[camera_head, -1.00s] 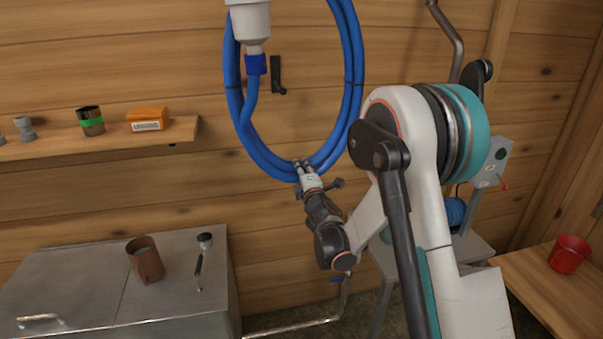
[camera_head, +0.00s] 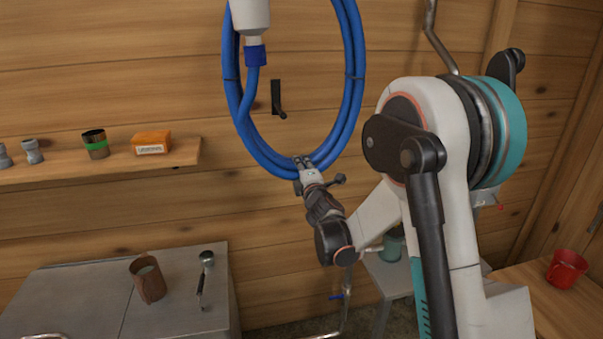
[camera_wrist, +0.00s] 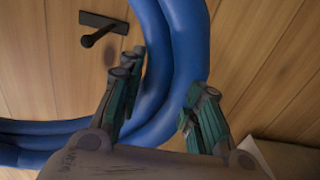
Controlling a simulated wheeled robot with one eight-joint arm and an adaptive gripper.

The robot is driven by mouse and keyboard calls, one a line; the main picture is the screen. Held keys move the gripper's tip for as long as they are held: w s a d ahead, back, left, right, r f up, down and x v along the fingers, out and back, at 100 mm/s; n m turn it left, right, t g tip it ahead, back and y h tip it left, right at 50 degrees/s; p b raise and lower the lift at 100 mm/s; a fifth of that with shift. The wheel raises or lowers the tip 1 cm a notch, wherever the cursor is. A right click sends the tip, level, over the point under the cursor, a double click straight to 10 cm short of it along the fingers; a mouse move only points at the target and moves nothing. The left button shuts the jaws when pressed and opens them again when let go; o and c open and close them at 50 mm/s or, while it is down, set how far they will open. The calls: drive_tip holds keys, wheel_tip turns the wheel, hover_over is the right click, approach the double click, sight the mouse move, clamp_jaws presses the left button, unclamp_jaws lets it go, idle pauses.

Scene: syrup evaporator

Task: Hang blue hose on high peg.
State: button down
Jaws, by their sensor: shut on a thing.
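The blue hose (camera_head: 354,95) is a coiled loop held upright in front of the wooden wall; its top runs out of the head view. My gripper (camera_head: 304,163) is shut on the bottom of the loop. In the wrist view my gripper (camera_wrist: 165,98) has a finger on each side of the hose strands (camera_wrist: 180,50). A black peg (camera_head: 278,100) on a wall plate shows through the loop's opening, left of centre. It also shows in the wrist view (camera_wrist: 103,30), left of the hose and apart from it. No other peg is clearly visible.
A white cylinder with a blue collar (camera_head: 255,54) overlaps the loop's upper left. A wall shelf (camera_head: 110,165) holds an orange box (camera_head: 151,142) and a green-banded can (camera_head: 95,143). Below is a metal evaporator top (camera_head: 95,300) with a brown cup (camera_head: 147,279). A red cup (camera_head: 567,268) is at right.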

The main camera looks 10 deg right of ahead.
wheel_tip(320, 180, up, 21)
drive_tip(key=p, duration=1.1)
drive_tip(key=shift+s+f, duration=0.2)
wheel_tip(320, 180, up, 18)
drive_tip(key=p, duration=1)
drive_tip(key=shift+s+f, duration=0.15)
drive_tip(key=shift+f, duration=0.05)
drive_tip(key=w, duration=0.6)
drive_tip(key=shift+b, duration=0.35)
idle(0.3)
drive_tip(key=shift+w+f, duration=0.1)
